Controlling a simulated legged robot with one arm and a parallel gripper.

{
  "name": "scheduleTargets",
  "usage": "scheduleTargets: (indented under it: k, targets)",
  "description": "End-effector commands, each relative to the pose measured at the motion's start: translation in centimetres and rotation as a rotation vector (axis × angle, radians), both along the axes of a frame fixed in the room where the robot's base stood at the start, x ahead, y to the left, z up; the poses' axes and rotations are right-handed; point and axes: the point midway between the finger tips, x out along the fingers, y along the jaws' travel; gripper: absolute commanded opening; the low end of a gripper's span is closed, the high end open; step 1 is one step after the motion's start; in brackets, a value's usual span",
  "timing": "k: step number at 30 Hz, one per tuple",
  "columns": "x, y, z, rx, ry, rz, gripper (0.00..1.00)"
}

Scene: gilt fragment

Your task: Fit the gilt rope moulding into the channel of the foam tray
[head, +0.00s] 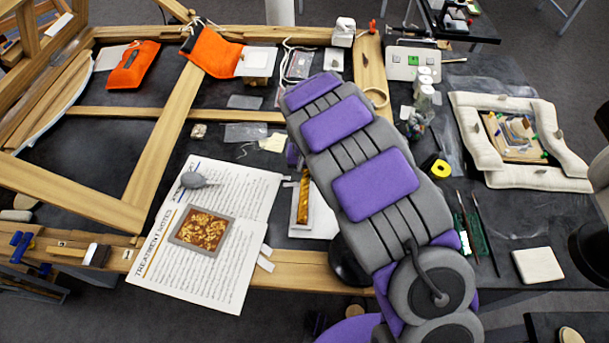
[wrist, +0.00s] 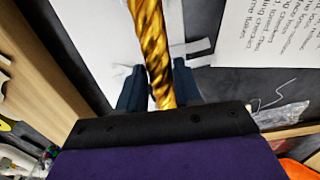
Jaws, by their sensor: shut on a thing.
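The gilt rope moulding (wrist: 154,40) is a twisted gold rod. It stands between the two dark fingers of my gripper (wrist: 160,85) in the wrist view, and the gripper is shut on it. In the head view the moulding (head: 303,200) shows as a short gold strip just left of my arm, over the white foam tray (head: 321,222). The tray (wrist: 92,30) also shows behind the moulding in the wrist view. My arm hides part of the tray in the head view. I cannot tell whether the moulding touches the tray, and the channel is not clear.
A printed sheet (head: 250,187) with a framed gilt fragment (head: 203,229) lies to the left. A wooden frame (head: 160,150) crosses the table's left side. A yellow tape measure (head: 437,167) and a padded white frame (head: 530,178) lie to the right.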

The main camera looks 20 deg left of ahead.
Motion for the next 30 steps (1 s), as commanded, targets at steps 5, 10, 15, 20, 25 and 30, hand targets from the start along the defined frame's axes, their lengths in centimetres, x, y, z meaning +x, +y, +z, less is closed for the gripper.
scheduleTargets:
  k: [5,10,15,20,25,30]
  targets:
    - [1.1,0.5,-0.1,0.0,0.001,0.001,0.01]
    - [1.6,0.7,-0.3,-0.002,0.001,0.001,0.01]
    - [1.4,0.7,-3.1,-0.004,0.004,0.001,0.01]
    - [1.5,0.7,-3.8,-0.002,0.0,0.0,0.01]
    - [1.5,0.7,-3.7,-0.002,0.0,0.001,0.01]
    - [1.5,0.7,-4.0,-0.002,0.001,0.001,0.39]
